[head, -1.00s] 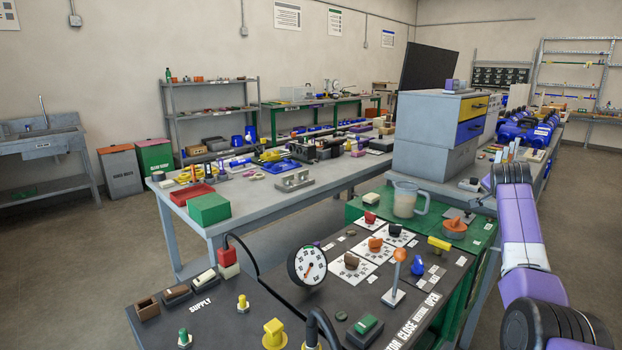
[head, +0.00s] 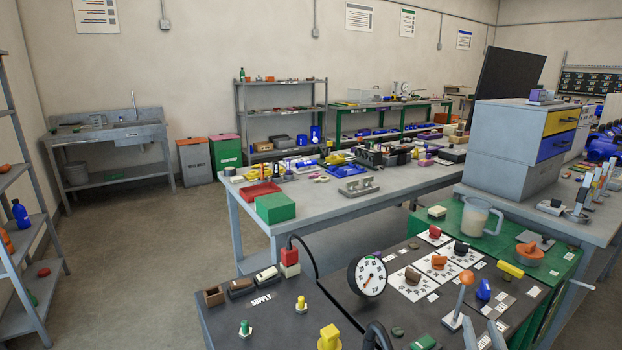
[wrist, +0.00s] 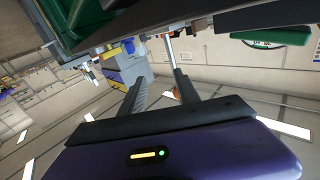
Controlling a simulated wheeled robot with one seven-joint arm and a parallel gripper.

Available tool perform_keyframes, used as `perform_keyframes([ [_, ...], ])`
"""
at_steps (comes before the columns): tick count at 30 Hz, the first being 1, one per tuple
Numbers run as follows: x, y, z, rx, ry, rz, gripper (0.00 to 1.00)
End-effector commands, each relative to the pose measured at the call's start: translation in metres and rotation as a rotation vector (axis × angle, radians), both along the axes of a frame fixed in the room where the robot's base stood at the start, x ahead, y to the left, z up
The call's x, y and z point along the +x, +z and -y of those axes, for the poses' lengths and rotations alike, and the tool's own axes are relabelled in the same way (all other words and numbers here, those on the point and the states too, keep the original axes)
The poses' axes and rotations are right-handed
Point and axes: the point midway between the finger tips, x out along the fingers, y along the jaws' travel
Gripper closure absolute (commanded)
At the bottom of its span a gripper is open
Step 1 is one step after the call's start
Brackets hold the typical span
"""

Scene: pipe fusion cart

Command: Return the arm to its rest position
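My gripper (wrist: 158,78) shows in the wrist view, its two dark fingers standing apart with nothing held between them. Its purple body fills the bottom of that view. The wrist view is tilted, with the wall and a drawer cabinet beyond the fingers. In the head view my arm links are out of sight; two pale prongs at the bottom edge may be my fingertips, but I cannot tell. The dark-topped cart (head: 330,312) stands in front, with a round gauge (head: 368,276) and an orange-knobbed lever (head: 460,300).
A green panel (head: 520,262) holding a clear jug (head: 470,217) adjoins the cart. A long grey bench (head: 330,216) stands behind, and the drawer cabinet (head: 515,150) is at right. A shelf rack (head: 22,250) stands at far left. The floor (head: 130,270) between is clear.

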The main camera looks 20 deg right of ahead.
Motion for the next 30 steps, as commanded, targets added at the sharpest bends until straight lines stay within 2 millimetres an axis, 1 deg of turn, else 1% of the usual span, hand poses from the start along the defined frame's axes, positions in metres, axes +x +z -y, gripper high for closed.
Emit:
perform_keyframes([
  [1,-0.016,-0.003,-0.023,-0.018,0.028,-0.002,0.62],
  [3,-0.036,-0.002,-0.051,-0.044,0.064,0.003,0.62],
  [5,-0.054,-0.001,-0.073,-0.064,0.094,0.007,0.62],
  [6,-0.066,0.0,-0.088,-0.076,0.113,0.009,0.62],
  [8,-0.085,0.004,-0.109,-0.091,0.141,0.013,0.62],
  [9,-0.097,0.007,-0.123,-0.099,0.16,0.014,0.62],
  [11,-0.117,0.011,-0.142,-0.109,0.187,0.014,0.62],
  [12,-0.13,0.014,-0.154,-0.114,0.205,0.014,0.62],
  [14,-0.149,0.02,-0.171,-0.117,0.232,0.015,0.62],
  [15,-0.162,0.023,-0.181,-0.118,0.248,0.012,0.62],
  [17,-0.181,0.03,-0.196,-0.117,0.275,0.006,0.62],
  [18,-0.193,0.034,-0.205,-0.113,0.291,0.003,0.62],
  [24,-0.253,0.05,-0.244,-0.066,0.376,-0.053,0.62],
  [27,-0.282,0.053,-0.259,-0.036,0.418,-0.111,0.62],
  [30,-0.307,0.049,-0.27,-0.013,0.455,-0.177,0.62],
])
